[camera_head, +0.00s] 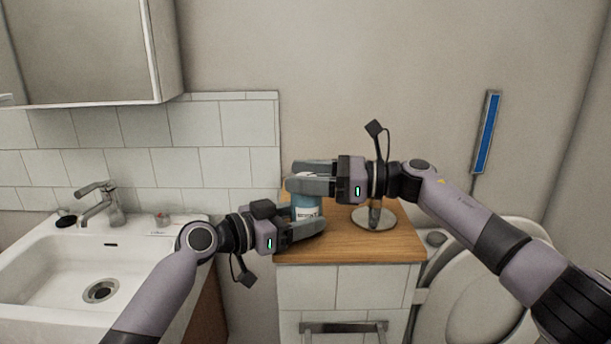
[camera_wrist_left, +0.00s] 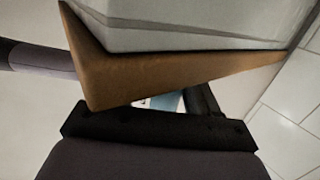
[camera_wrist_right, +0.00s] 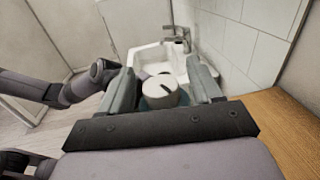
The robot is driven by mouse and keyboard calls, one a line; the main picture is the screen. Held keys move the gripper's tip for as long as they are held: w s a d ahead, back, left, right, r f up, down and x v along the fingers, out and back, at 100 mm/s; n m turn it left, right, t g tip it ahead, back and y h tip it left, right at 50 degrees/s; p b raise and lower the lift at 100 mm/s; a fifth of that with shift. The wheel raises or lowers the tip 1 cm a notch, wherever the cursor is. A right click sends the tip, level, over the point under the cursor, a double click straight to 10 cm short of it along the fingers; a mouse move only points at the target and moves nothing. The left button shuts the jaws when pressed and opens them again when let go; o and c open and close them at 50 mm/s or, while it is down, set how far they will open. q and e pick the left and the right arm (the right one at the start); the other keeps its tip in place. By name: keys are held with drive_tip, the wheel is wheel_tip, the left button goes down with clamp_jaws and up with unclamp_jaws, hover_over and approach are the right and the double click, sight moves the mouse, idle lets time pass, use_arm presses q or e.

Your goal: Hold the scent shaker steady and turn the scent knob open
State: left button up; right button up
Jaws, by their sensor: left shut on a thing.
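The scent shaker (camera_head: 307,208) is a blue can with a white label, upright over the wooden counter top. My left gripper (camera_head: 308,229) is shut on its lower body, coming from the left. A sliver of the shaker shows in the left wrist view (camera_wrist_left: 165,102). The scent knob (camera_wrist_right: 161,91) is a white round cap with a dark slot, on top of the shaker. My right gripper (camera_wrist_right: 168,86) is open, with one finger on each side of the knob and a visible gap on the right. In the head view, my right gripper (camera_head: 308,177) covers most of the knob.
The wooden counter top (camera_head: 349,248) has a round metal-looking stand (camera_head: 374,216) behind my right gripper. A white sink (camera_head: 98,275) with a faucet (camera_head: 100,203) lies to the left. A toilet (camera_head: 483,280) is at the right. Tiled wall stands behind.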

drive_tip(key=s+d, duration=0.1)
drive_tip(key=d, duration=1.1)
drive_tip(key=shift+s, duration=0.35)
drive_tip(key=a+r+m+t, duration=0.2)
drive_tip(key=a+m, duration=0.2)
drive_tip(key=a+r+m+t, duration=0.2)
drive_tip(key=a+m+t, duration=0.1)
drive_tip(key=a+m, duration=0.1)
drive_tip(key=a+r+m+t+y, duration=0.1)
drive_tip(key=a+r+m+t, duration=0.1)
drive_tip(key=a+m+t, duration=0.1)
drive_tip(key=shift+a+m, duration=0.5)
drive_tip(key=shift+m, duration=0.3)
drive_tip(key=s+d+f+n+t+h, duration=0.1)
drive_tip(key=s+f+n+t+h, duration=0.3)
drive_tip(key=n, duration=0.8)
drive_tip(key=s+d+n+t+h, duration=0.15)
drive_tip(key=n+h, duration=0.35)
drive_tip(key=n, duration=0.6)
drive_tip(key=s+f+n+t+h, duration=0.2)
drive_tip(key=s+n+h, duration=0.25)
drive_tip(key=n, duration=0.75)
drive_tip(key=shift+h, duration=0.35)
drive_tip(key=x, duration=1.2)
drive_tip(key=shift+w+d+f, duration=0.1)
drive_tip(key=shift+d+f, duration=0.1)
drive_tip(key=shift+d, duration=0.05)
